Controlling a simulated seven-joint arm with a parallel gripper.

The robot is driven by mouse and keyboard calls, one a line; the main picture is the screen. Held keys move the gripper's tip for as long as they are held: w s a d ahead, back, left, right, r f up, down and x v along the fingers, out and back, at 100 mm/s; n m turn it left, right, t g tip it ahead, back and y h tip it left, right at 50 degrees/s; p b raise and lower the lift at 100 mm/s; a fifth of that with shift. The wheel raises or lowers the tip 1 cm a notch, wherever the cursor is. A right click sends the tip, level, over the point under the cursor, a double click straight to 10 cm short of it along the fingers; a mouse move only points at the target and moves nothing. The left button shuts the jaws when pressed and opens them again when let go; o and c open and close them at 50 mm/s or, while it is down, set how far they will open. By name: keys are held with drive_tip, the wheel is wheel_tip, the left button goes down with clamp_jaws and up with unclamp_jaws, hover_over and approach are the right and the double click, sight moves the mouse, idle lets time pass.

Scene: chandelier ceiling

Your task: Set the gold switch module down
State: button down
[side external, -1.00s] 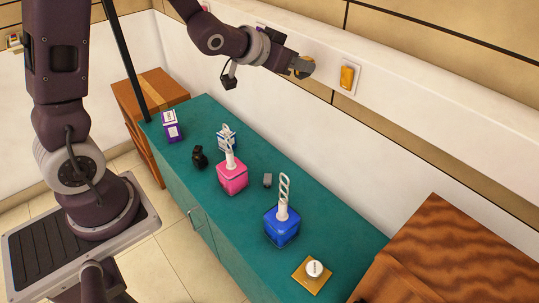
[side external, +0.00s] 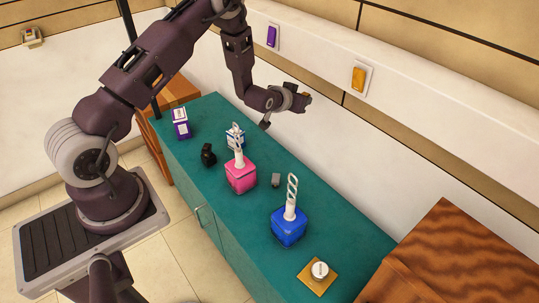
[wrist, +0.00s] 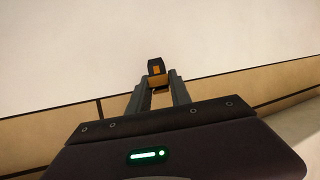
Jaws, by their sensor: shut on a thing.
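My gripper (side external: 304,100) is shut on the gold switch module (wrist: 156,70), a small dark block with a gold face. In the wrist view it sits between the fingertips (wrist: 158,84). In the side view only a small gold patch of it (side external: 306,94) shows at the fingers. My gripper holds it in the air above the back of the teal counter (side external: 215,125), near the white wall and apart from both.
A gold switch (side external: 358,78) and a purple switch (side external: 272,36) are on the wall. Pink (side external: 240,177) and blue (side external: 289,228) boxes with tall white tops, a black item (side external: 208,155), a small grey block (side external: 276,180) and a gold plate (side external: 318,277) stand on the counter.

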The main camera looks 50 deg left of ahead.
drive_tip(key=w+a+f+n+g+y, duration=0.2)
drive_tip(key=a+f+n+y, duration=0.25)
drive_tip(key=f, duration=0.35)
drive_tip(key=n+g+y, duration=0.3)
drive_tip(key=n+g, duration=0.2)
drive_tip(key=n, duration=0.1)
hover_over(270, 157)
drive_tip(key=shift+m, duration=0.25)
wheel_tip(270, 157, down, 19)
drive_tip(key=shift+w+r, duration=0.1)
drive_tip(key=shift+f, duration=0.2)
drive_tip(key=shift+f, duration=0.55)
drive_tip(key=c, duration=1.2)
unclamp_jaws()
drive_tip(key=shift+f, duration=0.1)
drive_tip(key=shift+o, duration=0.2)
